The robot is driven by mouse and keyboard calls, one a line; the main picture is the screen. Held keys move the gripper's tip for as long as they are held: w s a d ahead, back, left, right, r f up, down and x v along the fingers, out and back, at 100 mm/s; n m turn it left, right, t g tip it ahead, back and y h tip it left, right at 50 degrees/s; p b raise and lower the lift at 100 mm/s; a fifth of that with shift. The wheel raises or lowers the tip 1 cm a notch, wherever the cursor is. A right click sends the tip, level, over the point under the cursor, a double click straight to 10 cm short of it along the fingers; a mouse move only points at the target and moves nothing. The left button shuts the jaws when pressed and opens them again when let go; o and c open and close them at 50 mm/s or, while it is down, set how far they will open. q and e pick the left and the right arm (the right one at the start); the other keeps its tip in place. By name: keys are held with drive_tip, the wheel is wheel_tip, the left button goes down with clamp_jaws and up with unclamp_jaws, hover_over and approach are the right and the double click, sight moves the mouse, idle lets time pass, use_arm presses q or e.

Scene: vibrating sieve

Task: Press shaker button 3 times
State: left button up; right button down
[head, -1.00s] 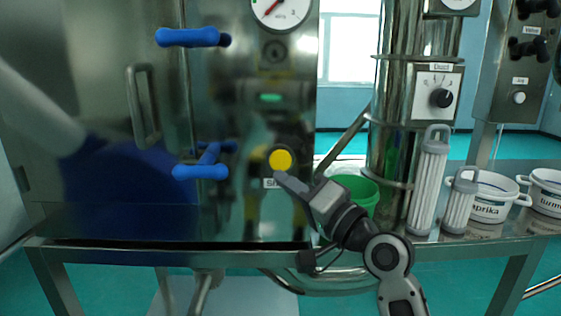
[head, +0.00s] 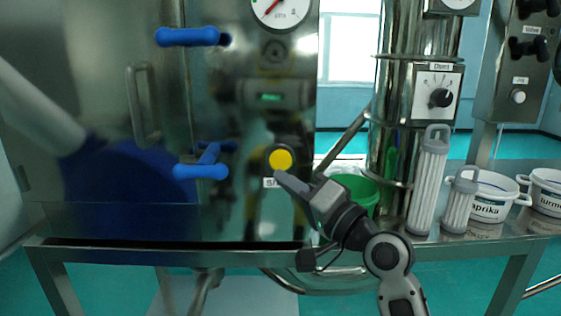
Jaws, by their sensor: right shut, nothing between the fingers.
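The yellow round button (head: 280,160) sits in a dark ring on the steel cabinet's front panel. A white label (head: 271,183) under it is partly hidden by my gripper; only its first letters show. My right gripper (head: 279,174) is shut and empty. Its tip is just below the button's lower edge in the picture; I cannot tell if it touches the panel. My left gripper is not in view.
Blue handles (head: 190,37) and (head: 202,170) stick out from the cabinet on the left. A green bucket (head: 357,190), grey-topped filters (head: 428,185) and white pots (head: 490,195) stand on the steel table to the right. A dial box (head: 436,95) is on the steel column.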

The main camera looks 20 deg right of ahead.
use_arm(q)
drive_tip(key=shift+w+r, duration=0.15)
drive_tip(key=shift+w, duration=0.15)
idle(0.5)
use_arm(e)
drive_tip(key=s+f+n+g+h, duration=0.1)
drive_tip(key=s+f+g+h, duration=0.1)
drive_tip(key=f, duration=0.9)
drive_tip(key=s+f+n+g+h, duration=0.1)
drive_tip(key=s+f+g+h, duration=0.15)
drive_tip(key=f, duration=0.85)
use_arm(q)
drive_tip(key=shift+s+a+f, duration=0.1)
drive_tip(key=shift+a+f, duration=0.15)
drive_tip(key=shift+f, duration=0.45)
use_arm(e)
drive_tip(key=s+a+f+n+g+h, duration=0.1)
drive_tip(key=s+f+n, duration=0.5)
drive_tip(key=s+f, duration=1.2)
drive_tip(key=shift+f+n+g+h, duration=0.3)
drive_tip(key=shift+g+h, duration=0.35)
drive_tip(key=shift+g, duration=0.6)
drive_tip(key=shift+s+a, duration=0.1)
drive_tip(key=shift+s, duration=0.05)
